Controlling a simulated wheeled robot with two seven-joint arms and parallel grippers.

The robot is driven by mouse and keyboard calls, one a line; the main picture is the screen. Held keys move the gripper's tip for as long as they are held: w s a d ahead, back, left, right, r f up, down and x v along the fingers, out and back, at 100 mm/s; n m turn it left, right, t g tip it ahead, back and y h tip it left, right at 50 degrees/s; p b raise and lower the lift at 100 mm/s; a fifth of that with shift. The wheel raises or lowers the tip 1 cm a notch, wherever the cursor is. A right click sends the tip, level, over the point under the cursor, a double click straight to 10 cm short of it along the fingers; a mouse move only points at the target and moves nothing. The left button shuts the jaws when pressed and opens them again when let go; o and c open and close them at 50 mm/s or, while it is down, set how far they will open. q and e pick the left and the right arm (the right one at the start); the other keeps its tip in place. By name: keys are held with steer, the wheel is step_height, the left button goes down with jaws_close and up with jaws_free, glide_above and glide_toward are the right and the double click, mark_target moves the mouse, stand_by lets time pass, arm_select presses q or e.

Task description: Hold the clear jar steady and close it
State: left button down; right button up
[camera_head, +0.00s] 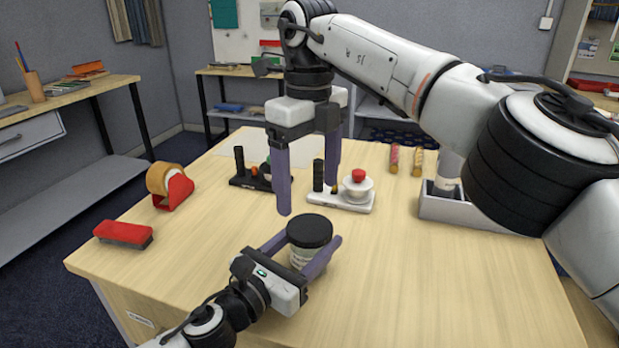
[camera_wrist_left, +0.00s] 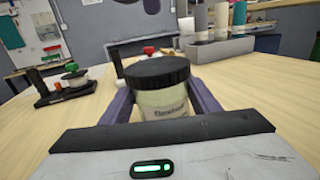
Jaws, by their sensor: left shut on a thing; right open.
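The jar (camera_head: 303,257) stands upright on the table with a black lid (camera_head: 310,231) on its top. From these frames I cannot tell how tightly the lid sits. In the left wrist view the jar (camera_wrist_left: 163,105) shows a pale label with dark print, and the black lid (camera_wrist_left: 156,71) covers its mouth. My left gripper (camera_head: 306,252) is shut on the jar's body, one finger on each side below the lid. My right gripper (camera_head: 308,200) is open and empty, pointing down above and behind the jar, its fingers apart and clear of the lid.
Behind the jar stand a white-based device with a red knob (camera_head: 358,176) and a black-based one (camera_head: 239,182). A grey tray (camera_head: 470,212) stands right. The front right tabletop is clear.

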mark_target(310, 227)
steer(key=n, duration=0.4)
steer(key=shift+r, duration=0.15)
steer(key=n, duration=0.5)
steer(key=shift+r, duration=0.15)
steer(key=shift+f, duration=4)
